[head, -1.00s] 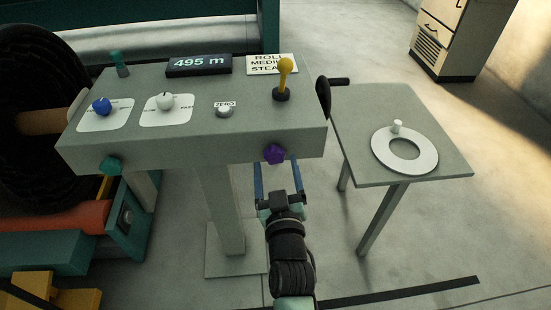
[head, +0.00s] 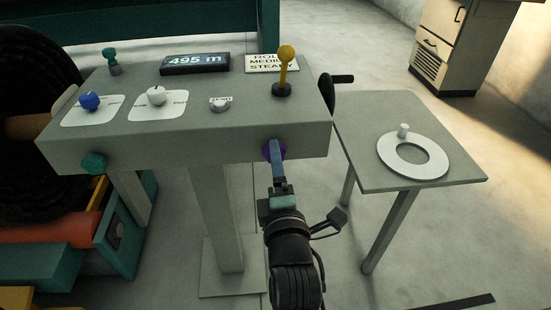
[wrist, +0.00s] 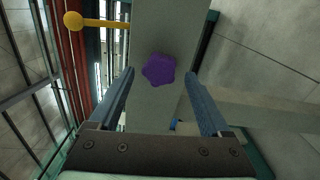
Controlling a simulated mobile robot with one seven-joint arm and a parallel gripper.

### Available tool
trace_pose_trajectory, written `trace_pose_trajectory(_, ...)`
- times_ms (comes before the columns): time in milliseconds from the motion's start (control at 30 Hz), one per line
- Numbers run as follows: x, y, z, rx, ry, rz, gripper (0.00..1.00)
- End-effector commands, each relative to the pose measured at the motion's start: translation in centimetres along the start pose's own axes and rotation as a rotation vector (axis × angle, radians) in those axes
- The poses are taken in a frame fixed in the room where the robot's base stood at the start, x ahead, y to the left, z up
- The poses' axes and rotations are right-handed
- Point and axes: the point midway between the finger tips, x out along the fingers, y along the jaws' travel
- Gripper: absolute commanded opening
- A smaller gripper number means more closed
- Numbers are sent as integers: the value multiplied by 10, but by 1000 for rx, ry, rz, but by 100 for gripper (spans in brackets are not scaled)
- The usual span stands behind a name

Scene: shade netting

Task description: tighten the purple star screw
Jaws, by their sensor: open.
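The purple star screw (head: 266,153) is on the front face of the grey console, at its right end. In the head view my gripper's upper finger covers much of it. In the wrist view the whole purple star (wrist: 159,70) shows, with a blue finger on each side and a gap to each. My gripper (wrist: 160,73) is open and empty, also seen in the head view (head: 275,152). It is turned so that one finger lies over the other there. I cannot tell how far the fingertips reach along the screw.
A teal star screw (head: 94,163) is on the same front face, further left. A yellow lever (head: 285,68) stands on the console (head: 200,135) above the purple screw. A black crank (head: 327,92) is at its right side. A side table (head: 385,170) holds a flat ring (head: 390,155).

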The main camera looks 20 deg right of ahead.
Motion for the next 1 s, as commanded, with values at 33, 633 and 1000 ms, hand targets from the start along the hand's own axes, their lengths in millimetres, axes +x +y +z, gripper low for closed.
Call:
trace_pose_trajectory(33,0,0,0,1,0,0,81)
trace_pose_trajectory(633,21,-1,0,5,0,1,81)
trace_pose_trajectory(1000,27,0,0,5,0,0,78)
